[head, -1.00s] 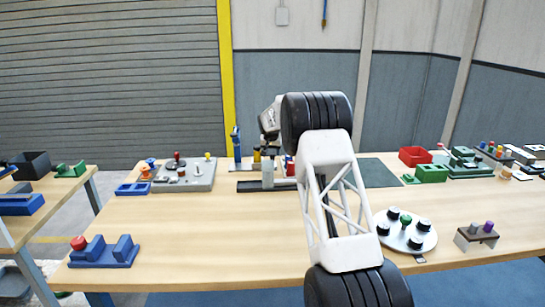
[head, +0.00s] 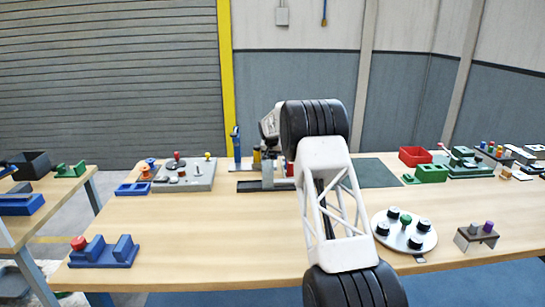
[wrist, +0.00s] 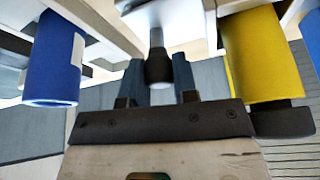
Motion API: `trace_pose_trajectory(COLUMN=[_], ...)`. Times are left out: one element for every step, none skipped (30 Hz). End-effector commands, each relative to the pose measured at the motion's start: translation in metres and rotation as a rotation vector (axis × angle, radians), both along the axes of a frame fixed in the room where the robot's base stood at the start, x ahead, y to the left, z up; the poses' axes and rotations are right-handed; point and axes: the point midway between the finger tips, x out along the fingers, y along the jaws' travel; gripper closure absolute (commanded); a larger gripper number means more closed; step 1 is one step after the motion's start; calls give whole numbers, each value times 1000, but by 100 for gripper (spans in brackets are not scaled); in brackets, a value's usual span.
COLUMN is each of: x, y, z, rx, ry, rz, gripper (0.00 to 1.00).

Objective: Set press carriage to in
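The press (head: 268,172) stands at the back of the workbench, on a dark rail (head: 252,187), and is partly hidden by my arm. In the wrist view, a dark round knob (wrist: 158,68) on a pale stem hangs between the two fingers of my gripper (wrist: 159,76). The fingers lie close along both sides of the knob and appear shut on it. In the head view my fingertips are hidden behind my arm and the press. I cannot tell the carriage's position along the rail.
In the wrist view, a blue cylinder (wrist: 56,62) is left of my fingers and a yellow cylinder (wrist: 262,55) is right. A grey control board (head: 187,178) and blue tray (head: 132,189) are left of the press. A round knob plate (head: 405,240) is front right. The front middle of the bench is clear.

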Motion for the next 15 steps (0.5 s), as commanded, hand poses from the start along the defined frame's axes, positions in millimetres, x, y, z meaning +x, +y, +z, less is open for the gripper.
trace_pose_trajectory(x=[0, 0, 0, 0, 0, 0, 0, 0, 0, 0, 0, 0, 0, 0, 0], y=[0, 0, 0, 0, 0, 0, 0, 0, 1, 2, 4, 8, 12, 17, 24], z=[0, 0, 0, 0, 0, 0, 0, 0, 0, 0, 0, 0, 0, 1, 1], rx=[0, 0, 0, 0, 0, 0, 0, 0, 0, 0, 0, 1, 0, 0, 0], ry=[0, 0, 0, 0, 0, 0, 0, 0, 0, 0, 0, 0, 0, 0, 0], rz=[0, 0, 0, 0, 0, 0, 0, 0, 0, 0, 1, 1, 2, 2, 4], gripper=[86, 90, 96, 100, 100, 100, 100, 100, 100, 100, 100, 100, 100, 100, 100])
